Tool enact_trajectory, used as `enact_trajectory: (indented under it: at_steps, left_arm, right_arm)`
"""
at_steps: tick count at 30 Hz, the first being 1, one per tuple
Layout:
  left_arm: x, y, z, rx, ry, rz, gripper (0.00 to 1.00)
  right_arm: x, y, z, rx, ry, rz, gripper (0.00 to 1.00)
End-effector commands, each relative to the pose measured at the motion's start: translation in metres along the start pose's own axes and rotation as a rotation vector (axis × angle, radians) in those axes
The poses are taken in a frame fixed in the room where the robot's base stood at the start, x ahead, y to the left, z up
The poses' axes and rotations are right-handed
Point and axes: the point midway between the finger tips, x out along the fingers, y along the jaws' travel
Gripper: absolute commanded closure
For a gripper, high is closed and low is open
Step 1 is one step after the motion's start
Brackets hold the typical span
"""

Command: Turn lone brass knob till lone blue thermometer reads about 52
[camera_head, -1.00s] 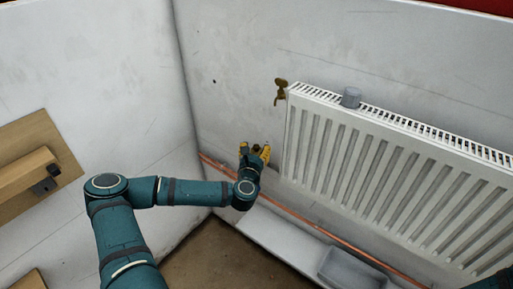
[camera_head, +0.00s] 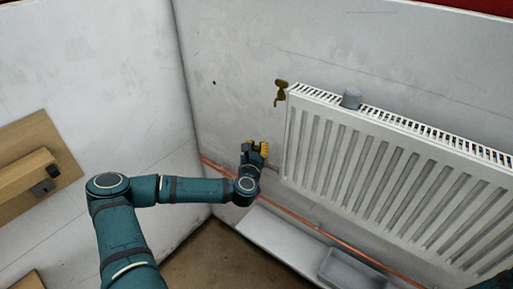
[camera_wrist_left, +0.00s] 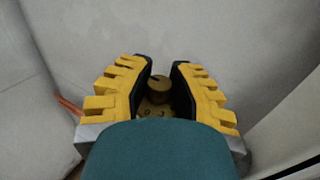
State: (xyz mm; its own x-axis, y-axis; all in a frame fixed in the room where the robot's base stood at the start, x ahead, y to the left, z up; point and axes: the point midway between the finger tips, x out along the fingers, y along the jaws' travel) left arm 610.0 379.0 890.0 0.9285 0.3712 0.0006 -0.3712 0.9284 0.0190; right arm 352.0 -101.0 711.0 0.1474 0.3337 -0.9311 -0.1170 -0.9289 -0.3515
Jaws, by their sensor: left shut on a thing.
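A brass knob (camera_wrist_left: 159,88) with a dark mark on its top shows between the fingers in the left wrist view. A brass plate with small marks (camera_wrist_left: 155,110) lies below it, partly hidden by my teal wrist. My left gripper (camera_head: 255,147), with yellow ribbed fingers, is at the wall left of the radiator and is shut on the knob; it also shows in the left wrist view (camera_wrist_left: 165,66). In the head view the gripper hides the knob. I see no blue thermometer in either view. My right gripper is out of view.
A white radiator (camera_head: 385,175) hangs to the right, with a grey cylinder (camera_head: 351,98) on top. A brass tap-like fitting (camera_head: 280,92) is at its upper left corner. A copper pipe (camera_head: 290,213) runs low along the wall, above a grey tray (camera_head: 352,272). A wooden board (camera_head: 38,135) is at left.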

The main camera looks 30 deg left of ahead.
Motion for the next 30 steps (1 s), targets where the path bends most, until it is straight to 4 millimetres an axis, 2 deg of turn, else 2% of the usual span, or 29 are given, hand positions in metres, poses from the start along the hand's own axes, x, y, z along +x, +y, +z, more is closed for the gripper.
enact_trajectory:
  at_steps: [8, 18, 30]
  left_arm:
    - [0.000, 0.003, -0.002, 0.000, -0.001, -0.114, 1.00]
    - [0.000, 0.004, -0.002, -0.003, -0.006, -0.384, 1.00]
    - [0.001, 0.003, 0.000, -0.006, -0.014, -0.716, 1.00]
  right_arm:
    - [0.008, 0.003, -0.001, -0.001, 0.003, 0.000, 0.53]
    - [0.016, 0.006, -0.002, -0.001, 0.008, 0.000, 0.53]
    - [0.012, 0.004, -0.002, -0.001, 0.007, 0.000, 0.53]
